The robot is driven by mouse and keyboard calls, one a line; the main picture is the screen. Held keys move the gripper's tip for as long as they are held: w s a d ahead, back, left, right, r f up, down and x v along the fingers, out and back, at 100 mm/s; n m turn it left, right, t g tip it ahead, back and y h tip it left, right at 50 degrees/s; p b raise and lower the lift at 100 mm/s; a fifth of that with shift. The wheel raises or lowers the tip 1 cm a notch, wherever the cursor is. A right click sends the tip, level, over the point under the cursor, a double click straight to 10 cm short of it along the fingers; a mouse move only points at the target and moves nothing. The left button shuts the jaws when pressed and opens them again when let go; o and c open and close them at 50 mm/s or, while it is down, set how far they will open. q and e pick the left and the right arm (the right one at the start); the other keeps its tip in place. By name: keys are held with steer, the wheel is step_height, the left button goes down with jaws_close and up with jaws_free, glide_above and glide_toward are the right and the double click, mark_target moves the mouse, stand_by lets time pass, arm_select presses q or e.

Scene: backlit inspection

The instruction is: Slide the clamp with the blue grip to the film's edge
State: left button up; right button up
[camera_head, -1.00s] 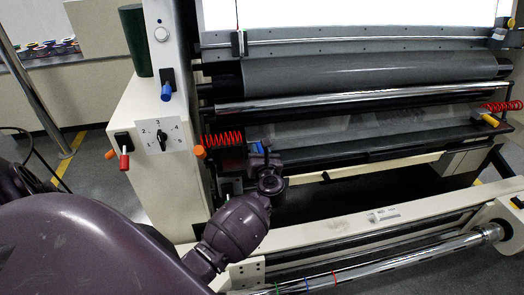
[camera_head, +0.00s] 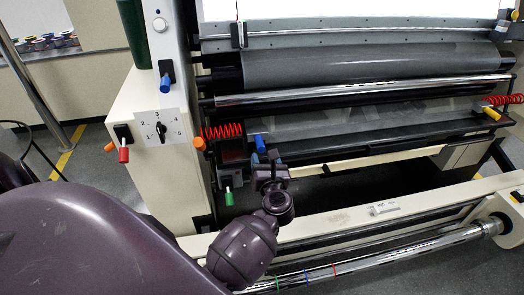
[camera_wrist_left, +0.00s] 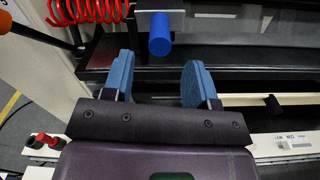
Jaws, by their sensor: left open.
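The clamp with the blue grip (camera_head: 260,143) sits toward the left end of the dark rail, right of the red coil. In the left wrist view its blue grip (camera_wrist_left: 160,33) points toward me, beyond my fingertips. My left gripper (camera_head: 266,158) is just below and in front of the grip. Its blue fingers (camera_wrist_left: 159,80) are spread apart with nothing between them. The grey, see-through film (camera_head: 350,122) runs above the rail; its left edge is hard to make out. My right gripper is not in view.
A clamp with a yellow grip (camera_head: 492,113) is at the rail's right end, by another red coil. An orange knob (camera_head: 199,143) and a green handle (camera_head: 229,197) are left of my gripper. A cream beam (camera_head: 400,207) and chrome roller (camera_head: 400,257) lie in front.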

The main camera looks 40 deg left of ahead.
arm_select(q)
steer(key=shift+v, duration=1.6)
